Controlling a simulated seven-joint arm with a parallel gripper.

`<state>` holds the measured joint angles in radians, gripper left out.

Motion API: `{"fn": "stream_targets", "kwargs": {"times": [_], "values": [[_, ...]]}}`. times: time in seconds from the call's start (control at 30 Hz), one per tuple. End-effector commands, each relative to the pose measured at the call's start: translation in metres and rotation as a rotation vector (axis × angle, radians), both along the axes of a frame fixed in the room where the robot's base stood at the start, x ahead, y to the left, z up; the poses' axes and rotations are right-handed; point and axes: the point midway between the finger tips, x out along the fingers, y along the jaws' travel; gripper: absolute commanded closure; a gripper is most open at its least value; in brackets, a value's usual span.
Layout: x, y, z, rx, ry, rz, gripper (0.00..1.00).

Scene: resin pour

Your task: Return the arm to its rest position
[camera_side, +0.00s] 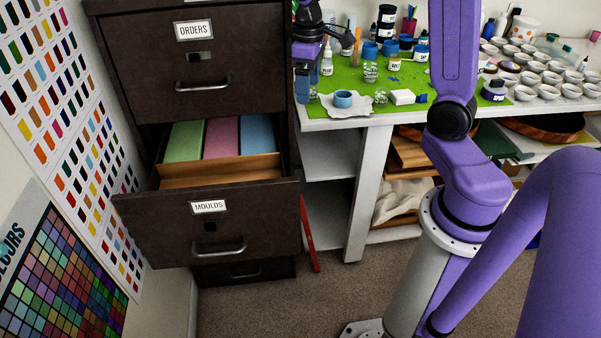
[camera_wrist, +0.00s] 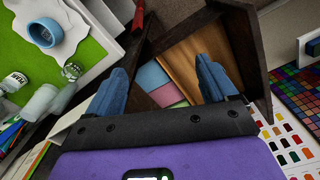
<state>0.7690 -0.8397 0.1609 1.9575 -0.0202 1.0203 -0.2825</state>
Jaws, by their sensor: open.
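My gripper (camera_side: 302,95) hangs at the left end of the work table in the side view, between the table and the dark filing cabinet. In the wrist view its two blue fingers are spread apart, with the gap between them (camera_wrist: 162,68) empty. It is open and holds nothing. My purple arm stands at the right of the side view, and part of the link leading to the gripper is out of frame at the top.
The cabinet's moulds drawer (camera_side: 207,223) is pulled out, with green, pink and blue files inside. A blue ring-shaped mould (camera_side: 343,99) sits on a white cloth (camera_side: 328,105) on the green mat (camera_side: 430,84). Bottles and many small white cups crowd the table.

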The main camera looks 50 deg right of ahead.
Motion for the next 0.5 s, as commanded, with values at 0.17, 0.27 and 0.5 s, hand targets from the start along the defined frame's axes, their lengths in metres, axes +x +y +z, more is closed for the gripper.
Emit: {"fn": "stream_targets", "kwargs": {"times": [0.17,0.27,0.5], "values": [[-0.042,0.057,0.002,0.005,-0.008,0.156,0.14],[-0.069,0.082,0.002,0.009,-0.009,0.240,0.14],[-0.142,0.120,-0.002,0.019,-0.014,0.439,0.14]]}}
